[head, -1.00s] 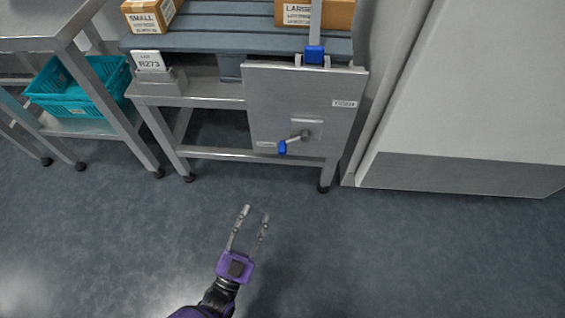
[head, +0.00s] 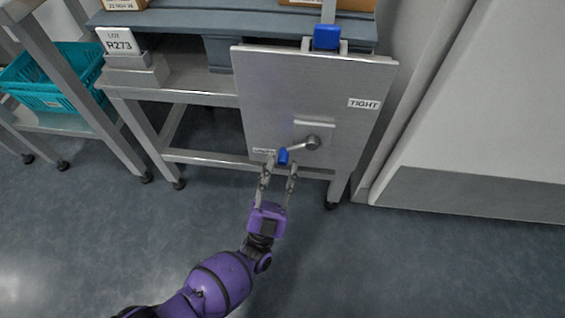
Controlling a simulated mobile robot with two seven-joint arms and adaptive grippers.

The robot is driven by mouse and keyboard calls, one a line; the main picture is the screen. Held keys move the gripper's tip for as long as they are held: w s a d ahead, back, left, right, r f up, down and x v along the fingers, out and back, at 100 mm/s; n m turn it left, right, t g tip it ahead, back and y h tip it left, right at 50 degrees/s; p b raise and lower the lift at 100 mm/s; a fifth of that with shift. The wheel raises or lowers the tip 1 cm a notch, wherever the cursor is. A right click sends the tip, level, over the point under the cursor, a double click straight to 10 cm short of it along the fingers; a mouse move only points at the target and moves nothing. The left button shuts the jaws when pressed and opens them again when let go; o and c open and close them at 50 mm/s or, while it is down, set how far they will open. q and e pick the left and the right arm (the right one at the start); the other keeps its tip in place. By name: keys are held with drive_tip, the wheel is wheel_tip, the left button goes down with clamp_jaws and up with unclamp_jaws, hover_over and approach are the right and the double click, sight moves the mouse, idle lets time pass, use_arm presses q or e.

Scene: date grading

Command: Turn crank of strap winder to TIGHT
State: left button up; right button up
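The strap winder is a grey metal panel (head: 285,95) on the front of a steel stand. Its crank (head: 300,146) has a pivot at the right and a blue knob (head: 283,156) at the lower left end, beside a small label that I cannot read clearly. The TIGHT label (head: 364,104) is at the panel's upper right. My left gripper (head: 281,164) is open, its two fingertips just at the blue knob, one on each side as seen from above. I cannot tell whether they touch it. My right gripper is out of view.
A blue strap buckle (head: 326,37) sits at the panel's top edge. A lot R273 sign (head: 118,41) stands on the stand's left. A teal basket (head: 57,78) is on a shelf at the left. A white cabinet (head: 480,110) stands at the right. The floor in front is clear.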

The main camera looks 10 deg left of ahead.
use_arm(q)
drive_tip(key=shift+w+d+r, duration=0.15)
drive_tip(key=shift+w+r, duration=0.3)
drive_tip(key=shift+w, duration=0.05)
clamp_jaws()
